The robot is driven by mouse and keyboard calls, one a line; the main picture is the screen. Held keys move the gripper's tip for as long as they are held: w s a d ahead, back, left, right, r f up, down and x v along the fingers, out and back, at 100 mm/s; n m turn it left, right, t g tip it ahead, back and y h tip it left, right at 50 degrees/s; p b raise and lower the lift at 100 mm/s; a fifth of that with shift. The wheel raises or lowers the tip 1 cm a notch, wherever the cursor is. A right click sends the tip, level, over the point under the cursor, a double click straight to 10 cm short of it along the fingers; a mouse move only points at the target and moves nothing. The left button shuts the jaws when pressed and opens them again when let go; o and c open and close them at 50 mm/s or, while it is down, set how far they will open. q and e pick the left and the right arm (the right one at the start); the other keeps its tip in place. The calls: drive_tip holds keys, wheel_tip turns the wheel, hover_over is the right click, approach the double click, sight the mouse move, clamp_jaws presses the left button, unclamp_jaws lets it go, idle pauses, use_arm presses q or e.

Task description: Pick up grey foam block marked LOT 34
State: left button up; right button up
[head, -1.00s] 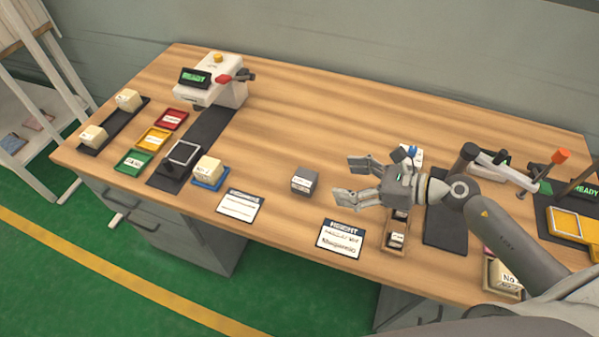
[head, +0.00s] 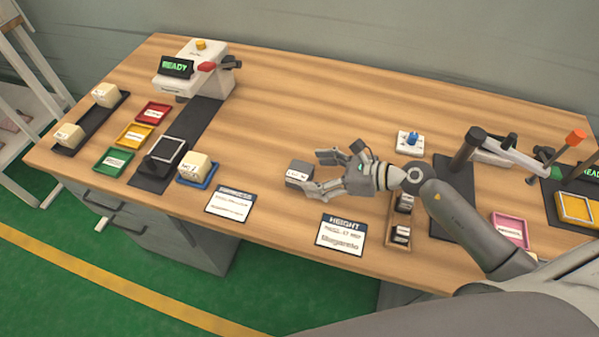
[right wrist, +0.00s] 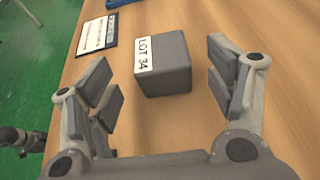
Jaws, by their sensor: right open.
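The grey foam block (head: 299,173) sits on the wooden table near its front middle. In the right wrist view the block (right wrist: 167,68) shows a white label reading LOT 34. My right gripper (head: 312,172) is open, its fingers pointing left toward the block. In the right wrist view the open fingers (right wrist: 165,88) stand on either side of the block's near end, with gaps on both sides. The block lies between and slightly beyond the fingertips. My left gripper is not in view.
The HEIGHT card (head: 341,235) and another printed card (head: 231,204) lie near the front edge. A blue tray (head: 197,177) with a cream block is to the left. A small wooden tray (head: 399,232) lies below my right wrist. Table behind the block is clear.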

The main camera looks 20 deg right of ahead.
sight(303, 170)
drive_tip(key=shift+w+a, duration=0.2)
drive_tip(key=p+x, duration=0.1)
drive_tip(key=x, duration=0.3)
drive_tip(key=shift+r+p, duration=0.15)
drive_tip(key=shift+p, duration=0.15)
drive_tip(key=shift+w+a+f, duration=0.2)
drive_tip(key=shift+f, duration=0.05)
drive_tip(key=c, duration=1)
drive_tip(key=shift+r, duration=0.1)
